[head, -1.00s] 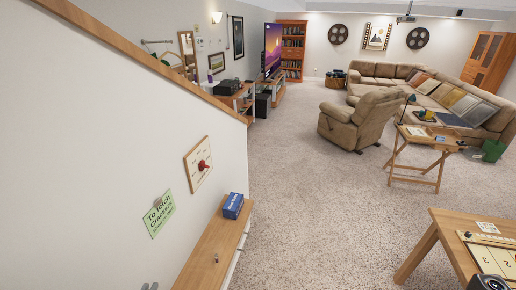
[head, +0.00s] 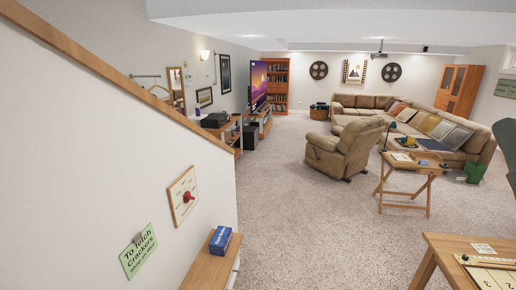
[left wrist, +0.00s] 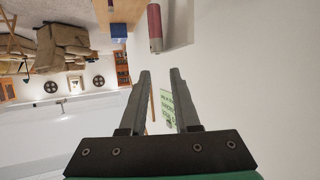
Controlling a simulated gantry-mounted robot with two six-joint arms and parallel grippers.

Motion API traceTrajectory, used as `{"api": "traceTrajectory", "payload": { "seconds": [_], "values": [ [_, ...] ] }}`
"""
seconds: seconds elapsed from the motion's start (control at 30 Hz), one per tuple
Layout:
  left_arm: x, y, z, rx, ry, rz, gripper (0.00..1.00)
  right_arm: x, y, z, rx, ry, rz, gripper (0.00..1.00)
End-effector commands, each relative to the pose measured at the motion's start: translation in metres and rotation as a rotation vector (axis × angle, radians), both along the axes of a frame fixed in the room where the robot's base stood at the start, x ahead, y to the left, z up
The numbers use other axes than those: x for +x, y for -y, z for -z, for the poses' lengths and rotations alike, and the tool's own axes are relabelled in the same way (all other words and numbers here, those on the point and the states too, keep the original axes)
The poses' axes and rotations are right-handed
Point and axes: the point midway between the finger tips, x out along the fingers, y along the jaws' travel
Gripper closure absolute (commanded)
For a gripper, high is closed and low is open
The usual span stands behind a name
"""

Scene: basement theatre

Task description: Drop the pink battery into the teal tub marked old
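A dull pink-red cylinder with a grey end (left wrist: 155,28), which looks like the pink battery, appears upside down at the top of the left wrist view, by the wooden shelf. My left gripper (left wrist: 160,75) is open and empty in that view, with the cylinder beyond its fingertips and apart from them. The left gripper does not show in the head view. No teal tub marked old can be made out. My right gripper's fingers are not visible; a dark part of mine is at the head view's right edge.
A wooden shelf (head: 207,268) along the left wall holds a blue box (head: 220,240). Carpet between is clear.

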Motion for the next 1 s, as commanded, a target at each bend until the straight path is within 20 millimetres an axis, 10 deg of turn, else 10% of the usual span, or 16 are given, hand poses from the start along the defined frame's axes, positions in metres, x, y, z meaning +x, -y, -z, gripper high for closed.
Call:
{"api": "traceTrajectory", "payload": {
  "seconds": [0.47, 1.0],
  "values": [
    [-0.005, 0.001, -0.002, 0.000, 0.000, 0.000, 0.49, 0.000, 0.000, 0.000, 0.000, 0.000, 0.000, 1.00],
    [-0.099, 0.020, -0.043, 0.000, -0.002, 0.000, 0.49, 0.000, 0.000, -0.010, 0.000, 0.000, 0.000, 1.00]
  ]
}}
